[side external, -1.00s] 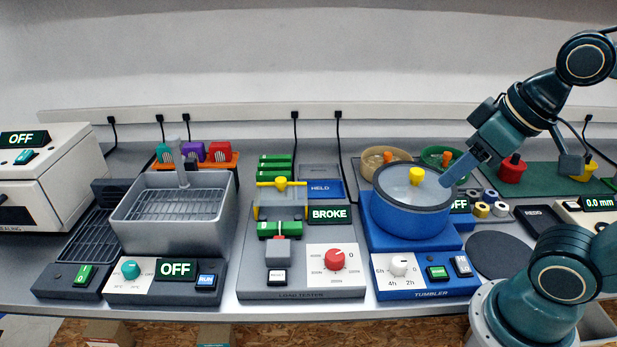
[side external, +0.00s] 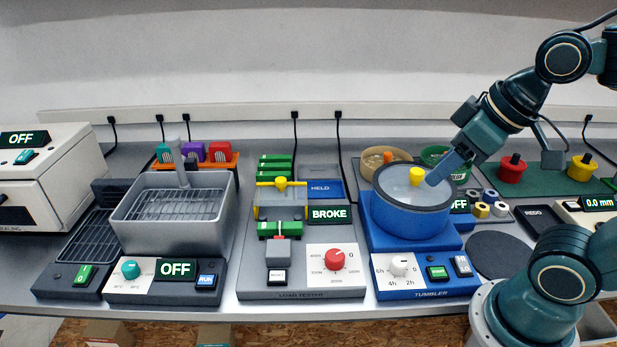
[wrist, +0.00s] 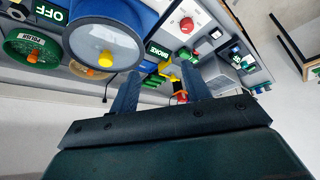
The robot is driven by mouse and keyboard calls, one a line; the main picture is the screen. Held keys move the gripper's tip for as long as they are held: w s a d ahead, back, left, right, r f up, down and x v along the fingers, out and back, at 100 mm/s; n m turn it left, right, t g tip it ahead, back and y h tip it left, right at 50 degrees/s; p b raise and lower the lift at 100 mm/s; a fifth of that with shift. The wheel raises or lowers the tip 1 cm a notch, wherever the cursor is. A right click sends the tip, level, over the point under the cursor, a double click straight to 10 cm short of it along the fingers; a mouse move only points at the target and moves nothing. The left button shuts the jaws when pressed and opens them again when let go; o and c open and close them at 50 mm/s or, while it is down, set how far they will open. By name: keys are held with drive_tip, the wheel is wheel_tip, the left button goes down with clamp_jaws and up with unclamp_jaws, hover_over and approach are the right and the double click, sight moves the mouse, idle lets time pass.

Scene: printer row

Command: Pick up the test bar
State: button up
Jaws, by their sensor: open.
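Several green bars (side external: 275,163) lie in a row behind the load tester (side external: 256,278); which one is the test bar I cannot tell. The tester's display (side external: 329,214) reads BROKE. My gripper (side external: 432,182) is open and appears over the blue tumbler (side external: 405,232), right of the bars. In the wrist view, the open fingers (wrist: 160,88) have nothing held between them; the tester shows beyond them.
A grey basket bath (side external: 172,237) is left of the tester. A blue tray marked HELD (side external: 322,188) lies beside the bars. Red (side external: 511,169) and yellow (side external: 582,167) pots stand at right.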

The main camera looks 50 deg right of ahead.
drive_tip(key=w+a+f+n+y, duration=0.2)
drive_tip(key=w+f+n, duration=0.1)
drive_tip(key=w, duration=0.4)
drive_tip(key=w+a+f+n+y, duration=0.1)
drive_tip(key=w+a+f+n, duration=0.2)
drive_tip(key=w, duration=0.4)
drive_tip(key=n+y, duration=0.2)
drive_tip(key=y, duration=0.1)
approach(281, 225)
drive_tip(key=shift+a+f+t, duration=0.2)
drive_tip(key=shift+f+t, duration=0.1)
drive_tip(key=shift+f, duration=0.2)
drive_tip(key=shift+w+f, duration=0.15)
drive_tip(key=shift+f, duration=0.05)
drive_tip(key=shift+w+a+f, duration=0.35)
drive_tip(key=shift+f, duration=0.05)
drive_tip(key=shift+a+f, duration=0.1)
drive_tip(key=shift+f, duration=0.05)
drive_tip(key=shift+x, duration=3)
